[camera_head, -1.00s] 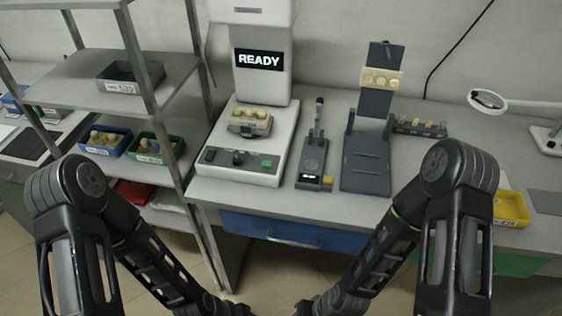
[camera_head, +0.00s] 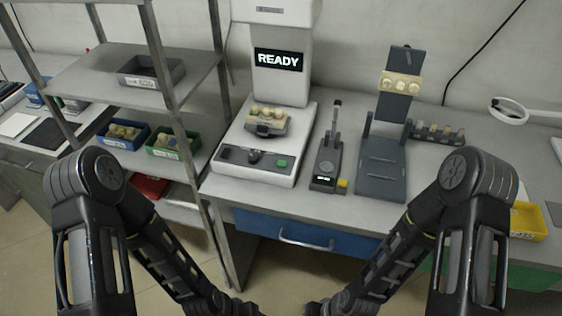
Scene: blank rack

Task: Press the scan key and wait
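The white scanner (camera_head: 245,140) stands on the bench, left of centre. Its dark screen (camera_head: 278,61) reads READY. A tan block with several rounded tops (camera_head: 268,113) sits on a dark holder on the scanner. The scanner's front panel has a green key (camera_head: 284,163), a dark knob (camera_head: 254,157) and a dark key (camera_head: 226,153); no label on the green key is readable. Both my arms come in low in front of the bench, well short of the scanner. My gripper fingers are not clearly visible at the bottom edge.
Right of the scanner stand a small device with a yellow part (camera_head: 342,184) and a dark upright stand (camera_head: 378,168) bearing a tan block (camera_head: 400,83). A metal shelf rack (camera_head: 190,68) with blue (camera_head: 121,134) and green (camera_head: 173,143) bins is on the left. A yellow tray (camera_head: 529,222) lies right.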

